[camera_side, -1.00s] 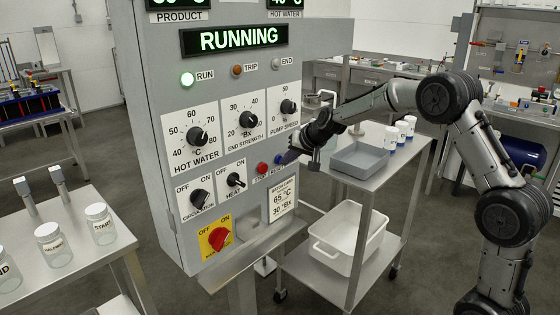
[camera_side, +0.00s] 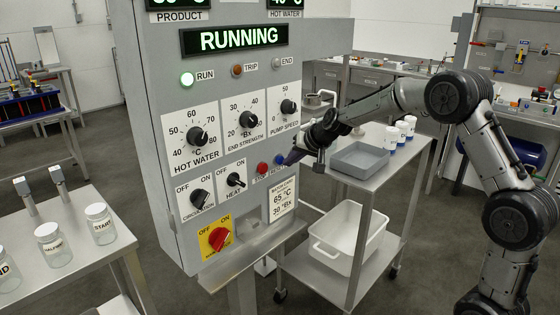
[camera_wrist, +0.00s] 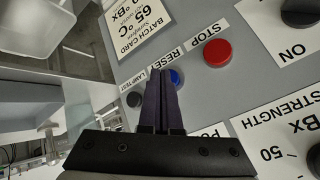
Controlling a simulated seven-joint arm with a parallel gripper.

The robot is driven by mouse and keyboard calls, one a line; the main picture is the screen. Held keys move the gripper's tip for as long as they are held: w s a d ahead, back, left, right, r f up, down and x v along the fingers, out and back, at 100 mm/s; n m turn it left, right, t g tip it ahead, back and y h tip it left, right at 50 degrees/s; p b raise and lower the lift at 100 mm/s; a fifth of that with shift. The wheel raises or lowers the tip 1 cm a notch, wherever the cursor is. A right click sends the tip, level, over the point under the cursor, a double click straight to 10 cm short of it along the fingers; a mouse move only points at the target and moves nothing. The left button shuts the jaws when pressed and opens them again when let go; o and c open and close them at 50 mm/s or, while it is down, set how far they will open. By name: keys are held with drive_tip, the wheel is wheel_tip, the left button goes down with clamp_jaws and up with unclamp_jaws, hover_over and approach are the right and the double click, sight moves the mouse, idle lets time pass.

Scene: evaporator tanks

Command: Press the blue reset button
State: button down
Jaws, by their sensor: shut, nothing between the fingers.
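The blue reset button (camera_side: 279,159) is on the grey control panel (camera_side: 180,110), just right of the red stop button (camera_side: 262,168). In the wrist view the blue button (camera_wrist: 177,78) lies between the red stop button (camera_wrist: 217,53) and a dark lamp test button (camera_wrist: 134,99). My gripper (camera_side: 291,160) is shut and empty, its fingertips close to the blue button. In the wrist view my fingers (camera_wrist: 161,75) cover part of the blue button. I cannot tell whether they touch it.
A batch card (camera_side: 283,199) is below the buttons. A steel cart with a grey tray (camera_side: 358,158) stands behind my gripper.

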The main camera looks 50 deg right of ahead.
drive_tip(key=shift+s, duration=2.65)
drive_tip(key=s+a+r+n+t, duration=0.1)
drive_tip(key=a+r+n+t, duration=0.1)
drive_tip(key=a+r, duration=0.55)
drive_tip(key=s+a+r+n+y, duration=0.1)
drive_tip(key=s+a+r+n, duration=0.1)
drive_tip(key=s+a+r, duration=0.35)
drive_tip(key=s+a+r+n+y, duration=0.1)
drive_tip(key=s+a+r+n, duration=0.1)
drive_tip(key=s, duration=0.6)
drive_tip(key=s+f+n+g, duration=0.1)
drive_tip(key=s+f, duration=0.2)
drive_tip(key=s, duration=0.3)
drive_tip(key=s+f+g, duration=0.2)
drive_tip(key=s+f, duration=0.2)
drive_tip(key=s, duration=0.3)
drive_tip(key=s+f+n+g+h, duration=0.1)
drive_tip(key=s+f+g, duration=0.1)
drive_tip(key=s, duration=0.4)
drive_tip(key=shift+s+d+f+n, duration=0.3)
drive_tip(key=shift+d+f, duration=0.1)
drive_tip(key=shift+f, duration=0.5)
